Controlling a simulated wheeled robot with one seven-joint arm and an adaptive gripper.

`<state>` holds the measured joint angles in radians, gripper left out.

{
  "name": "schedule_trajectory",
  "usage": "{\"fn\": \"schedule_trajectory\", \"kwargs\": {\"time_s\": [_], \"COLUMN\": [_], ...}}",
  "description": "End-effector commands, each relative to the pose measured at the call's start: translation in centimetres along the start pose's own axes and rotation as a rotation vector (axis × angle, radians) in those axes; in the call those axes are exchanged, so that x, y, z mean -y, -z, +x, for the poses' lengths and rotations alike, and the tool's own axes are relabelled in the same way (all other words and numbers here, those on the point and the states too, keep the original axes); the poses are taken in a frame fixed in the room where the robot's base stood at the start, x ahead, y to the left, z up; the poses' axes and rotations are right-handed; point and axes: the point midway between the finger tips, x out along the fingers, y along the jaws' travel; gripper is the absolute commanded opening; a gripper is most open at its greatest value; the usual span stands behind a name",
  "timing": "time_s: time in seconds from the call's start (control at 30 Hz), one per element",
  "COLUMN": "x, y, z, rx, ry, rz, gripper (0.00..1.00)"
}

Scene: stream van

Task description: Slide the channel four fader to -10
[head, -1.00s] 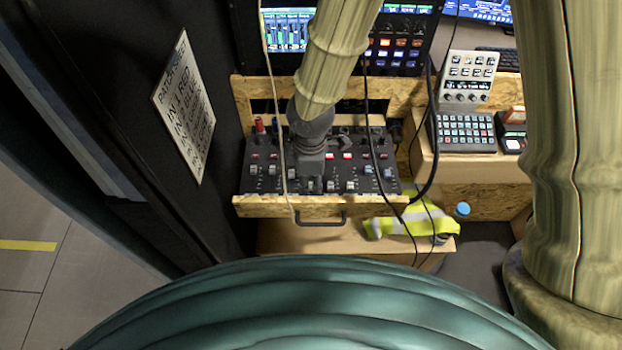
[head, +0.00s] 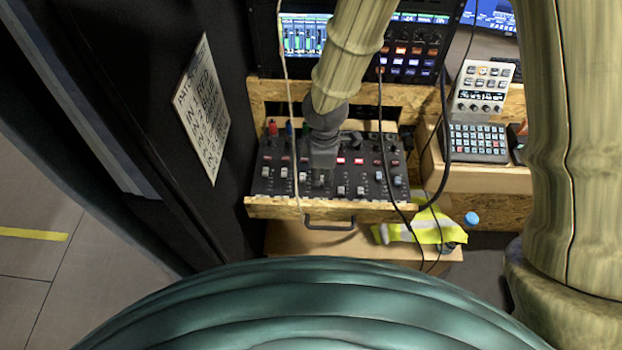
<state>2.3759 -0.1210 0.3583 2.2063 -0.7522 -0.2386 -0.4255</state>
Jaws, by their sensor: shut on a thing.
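A black mixer (head: 288,158) with a row of faders sits on a wooden drawer-like shelf. My gripper (head: 321,172) points down over the middle of the fader row, shut on the cap of the fourth fader from the left, which I take as the channel four fader. The gripper mostly hides that cap. The faders to its left stand a little farther up. The fader (head: 340,190) just to its right stands nearer the front edge. The scale marks are too small to read, so I cannot tell the fader's exact value.
Thin cables hang in front of the mixer, one pale (head: 293,120) and one dark (head: 384,145). A rack screen (head: 304,38) stands behind. A keypad (head: 477,142) is at the right. A yellow vest (head: 428,226) lies below right. A paper sign (head: 203,110) hangs left.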

Motion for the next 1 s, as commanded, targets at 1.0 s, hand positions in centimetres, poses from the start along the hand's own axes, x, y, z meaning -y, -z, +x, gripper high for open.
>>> {"fn": "schedule_trajectory", "kwargs": {"time_s": [1.0], "x": [-0.6], "y": [-0.8], "z": [-2.8], "rx": [-0.002], "ry": [-0.002], "rz": [0.016], "gripper": [0.29]}}
